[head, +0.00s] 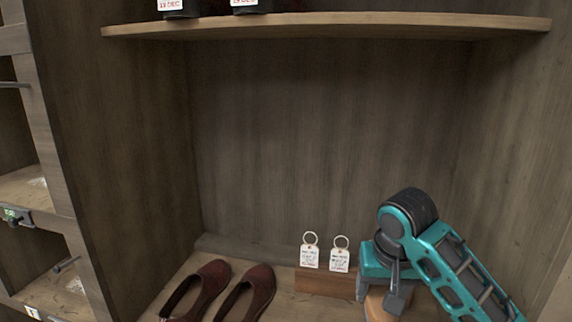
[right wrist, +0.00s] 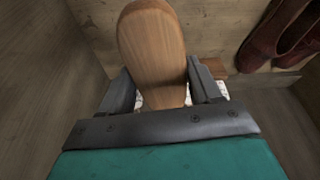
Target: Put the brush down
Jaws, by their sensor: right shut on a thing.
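The brush (right wrist: 152,45) shows in the right wrist view as a rounded wooden body between the two grey fingers of my right gripper (right wrist: 165,88). In the head view my right gripper (head: 388,290) is low at the right of the cubby, shut on the brush, whose wooden part (head: 378,304) shows just below the fingers. I cannot tell whether the brush touches the shelf floor. My left gripper is not in view.
A pair of dark red shoes (head: 254,293) stands on the cubby floor left of the gripper. Two white tags with rings (head: 310,257) (head: 340,260) stand by a small wooden block (head: 325,283). An upper shelf (head: 330,25) spans above. The cubby's right wall is close to my arm.

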